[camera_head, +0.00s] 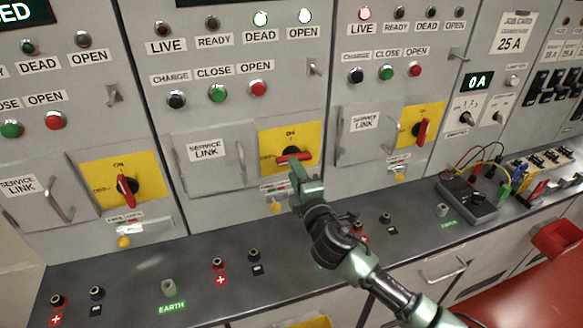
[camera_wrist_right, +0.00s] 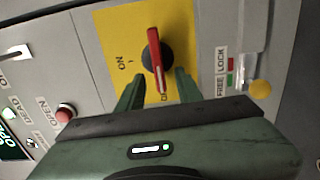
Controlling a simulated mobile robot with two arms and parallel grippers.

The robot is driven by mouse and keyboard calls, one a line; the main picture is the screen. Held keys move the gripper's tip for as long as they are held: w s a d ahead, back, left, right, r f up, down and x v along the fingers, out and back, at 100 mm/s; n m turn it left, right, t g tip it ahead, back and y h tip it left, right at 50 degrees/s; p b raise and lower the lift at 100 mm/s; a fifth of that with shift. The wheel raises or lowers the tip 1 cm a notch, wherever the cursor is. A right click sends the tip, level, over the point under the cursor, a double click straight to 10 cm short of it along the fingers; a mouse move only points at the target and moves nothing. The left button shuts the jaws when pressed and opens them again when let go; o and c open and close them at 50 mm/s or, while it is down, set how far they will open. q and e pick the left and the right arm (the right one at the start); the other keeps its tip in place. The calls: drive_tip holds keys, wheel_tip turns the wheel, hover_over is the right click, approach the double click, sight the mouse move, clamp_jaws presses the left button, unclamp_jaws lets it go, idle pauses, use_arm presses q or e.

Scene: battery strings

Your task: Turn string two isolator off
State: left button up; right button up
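The middle panel's isolator has a red handle (camera_head: 293,158) on a yellow plate (camera_head: 312,136). Its string number is not readable. The handle lies about level, in line with the partly hidden OFF label at the plate's left. In the right wrist view, turned sideways, the red handle (camera_wrist_right: 155,55) points along the ON label's cross direction. My right gripper (camera_head: 298,168) is at the handle from below in the head view. In the wrist view its two fingers (camera_wrist_right: 160,84) stand apart, beside the handle's lower end, with gaps visible. My left gripper is out of view.
The left isolator (camera_head: 126,190) and right isolator (camera_head: 422,131) have upright handles. On the middle panel the DEAD lamp (camera_head: 260,19) and OPEN lamp (camera_head: 305,16) glow; the right panel's LIVE lamp (camera_head: 365,13) glows. A grey bench (camera_head: 130,285) with terminals runs below.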

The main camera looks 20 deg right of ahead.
drive_tip(key=s, duration=0.4)
drive_tip(key=shift+s+d+b, duration=0.1)
drive_tip(key=shift+b, duration=0.25)
